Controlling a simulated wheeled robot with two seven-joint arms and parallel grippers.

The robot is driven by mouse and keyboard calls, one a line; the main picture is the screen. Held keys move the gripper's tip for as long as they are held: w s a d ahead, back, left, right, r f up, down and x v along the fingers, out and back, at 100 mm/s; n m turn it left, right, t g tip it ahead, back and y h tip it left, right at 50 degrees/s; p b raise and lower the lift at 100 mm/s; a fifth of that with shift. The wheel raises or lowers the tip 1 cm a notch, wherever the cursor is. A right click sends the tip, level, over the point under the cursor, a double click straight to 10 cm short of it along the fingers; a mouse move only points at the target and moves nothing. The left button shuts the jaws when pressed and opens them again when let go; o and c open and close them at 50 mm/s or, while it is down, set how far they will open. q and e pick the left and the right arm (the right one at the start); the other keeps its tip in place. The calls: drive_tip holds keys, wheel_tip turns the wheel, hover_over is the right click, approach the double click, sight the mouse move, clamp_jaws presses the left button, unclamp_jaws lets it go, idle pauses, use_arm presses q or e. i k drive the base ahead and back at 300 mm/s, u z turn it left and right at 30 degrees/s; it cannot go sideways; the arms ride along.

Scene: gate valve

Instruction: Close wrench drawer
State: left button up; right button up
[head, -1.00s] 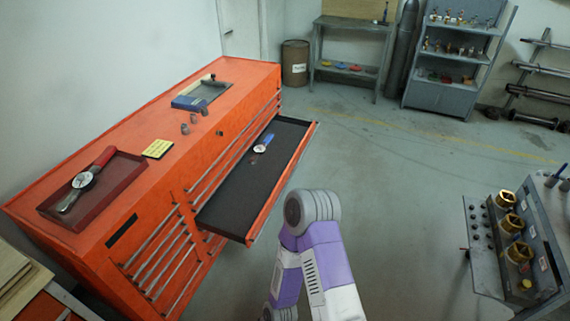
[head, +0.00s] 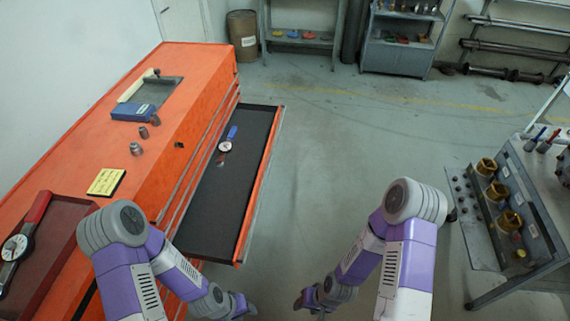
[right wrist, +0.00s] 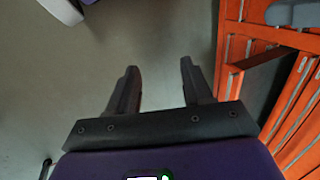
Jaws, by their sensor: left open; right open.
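The wrench drawer (head: 247,190) of the orange tool chest is pulled out, with a dark lining. A gauge tool with a blue handle (head: 228,140) lies in it. My left gripper (head: 245,308) is at the bottom of the head view, below the drawer's near corner and apart from its front edge. My right gripper (head: 310,303) is to the right of it, over bare floor. In the right wrist view my right gripper (right wrist: 158,75) is open and empty, its fingers spread. The orange chest (right wrist: 302,110) is at the right there.
On the chest top (head: 170,180) are a red tray (head: 65,235) with a dial wrench, a yellow note (head: 106,182), small sockets (head: 137,149) and a blue box (head: 133,112). A grey rack (head: 484,240) with brass parts stands at right. Floor between is clear.

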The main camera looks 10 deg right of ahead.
sight(215, 226)
drive_tip(key=z, duration=0.35)
drive_tip(key=i, duration=1.3)
drive_tip(key=u, duration=0.45)
